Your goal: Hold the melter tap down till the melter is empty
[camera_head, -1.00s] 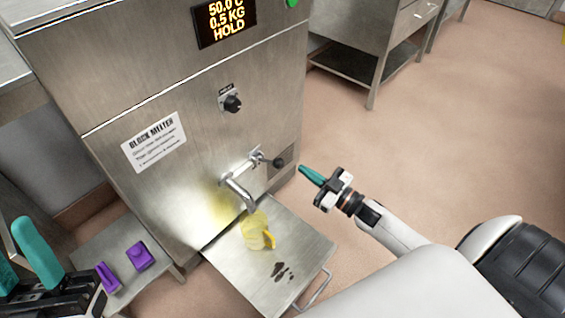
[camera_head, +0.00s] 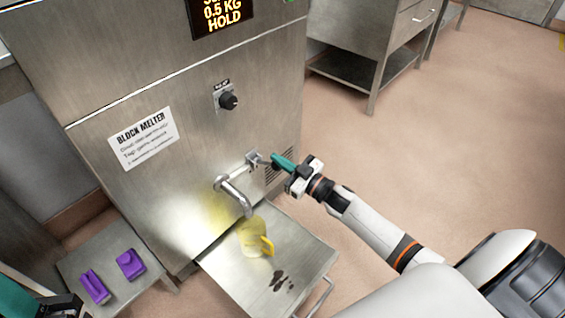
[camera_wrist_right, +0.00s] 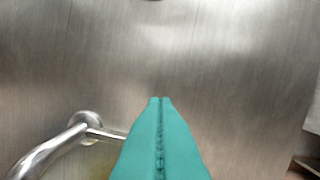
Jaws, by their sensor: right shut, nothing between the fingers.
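The block melter (camera_head: 190,150) is a steel cabinet whose display (camera_head: 222,14) reads 0.5 KG and HOLD, its top line cut off. Its tap (camera_head: 255,160) has a bent steel spout (camera_head: 236,192), which also shows in the right wrist view (camera_wrist_right: 50,148). The tap's lever end is hidden behind my right gripper (camera_head: 275,158). That gripper has teal fingers, shut with nothing between them, at the lever; I cannot tell whether it touches. In the right wrist view its fingertips (camera_wrist_right: 161,100) point at the steel front. My left gripper (camera_head: 35,305) shows only partly at the lower left.
A yellow jug (camera_head: 254,240) stands under the spout on a steel shelf (camera_head: 225,268) with dark brown spots. Two purple pieces (camera_head: 130,264) lie on a low steel table (camera_head: 75,262) at left. A knob (camera_head: 229,101) sits above the tap. The floor at right is clear.

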